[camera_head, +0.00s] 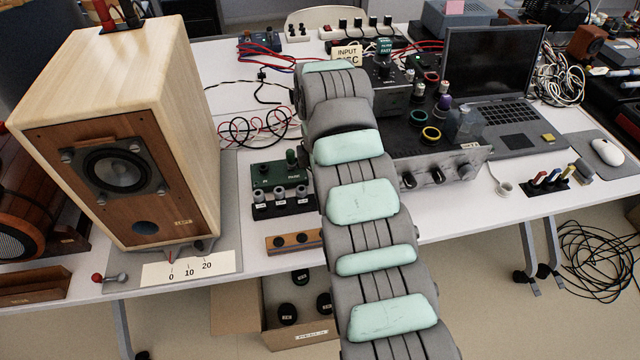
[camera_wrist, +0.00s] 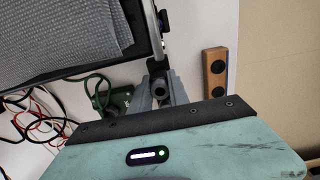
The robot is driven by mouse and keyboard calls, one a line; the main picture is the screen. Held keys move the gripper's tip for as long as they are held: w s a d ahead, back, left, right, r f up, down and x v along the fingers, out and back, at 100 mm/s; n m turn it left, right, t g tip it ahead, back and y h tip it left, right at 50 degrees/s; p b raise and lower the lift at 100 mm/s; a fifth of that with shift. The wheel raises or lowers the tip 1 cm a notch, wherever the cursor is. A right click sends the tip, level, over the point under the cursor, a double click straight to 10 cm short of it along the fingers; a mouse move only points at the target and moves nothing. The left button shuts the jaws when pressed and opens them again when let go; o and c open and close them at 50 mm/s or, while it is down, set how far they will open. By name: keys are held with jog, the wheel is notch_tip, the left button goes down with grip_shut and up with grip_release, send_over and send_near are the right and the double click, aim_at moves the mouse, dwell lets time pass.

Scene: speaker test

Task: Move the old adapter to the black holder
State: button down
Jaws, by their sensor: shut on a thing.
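In the wrist view, my gripper (camera_wrist: 163,92) is shut on a small dark round piece (camera_wrist: 160,85), which I take to be the old adapter. Its lower part is hidden by the fingers and the wrist housing. In the head view my arm hides the gripper and this piece. There, a black holder (camera_head: 284,213) with several grey-topped adapters (camera_head: 280,193) stands before a green box, left of my arm. Whether this is the task's black holder, I cannot tell. The gripper is near the green box (camera_wrist: 106,97) and left of a wooden block in the wrist view.
The wooden block (camera_head: 296,243) with dark round spots lies near the table's front edge; it also shows in the wrist view (camera_wrist: 215,73). A large wooden speaker (camera_head: 114,120) stands left. A dark equipment box (camera_head: 425,178) stands right of my arm. Cables lie behind.

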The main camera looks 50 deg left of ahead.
jog(key=shift+f+b, duration=0.6)
jog(key=shift+f, duration=0.1)
jog(key=c, duration=1.2)
grip_release()
jog(key=shift+o, duration=0.2)
jog(key=shift+r, duration=0.1)
jog(key=shift+r+p, duration=2.35)
jog(key=shift+r, duration=1.4)
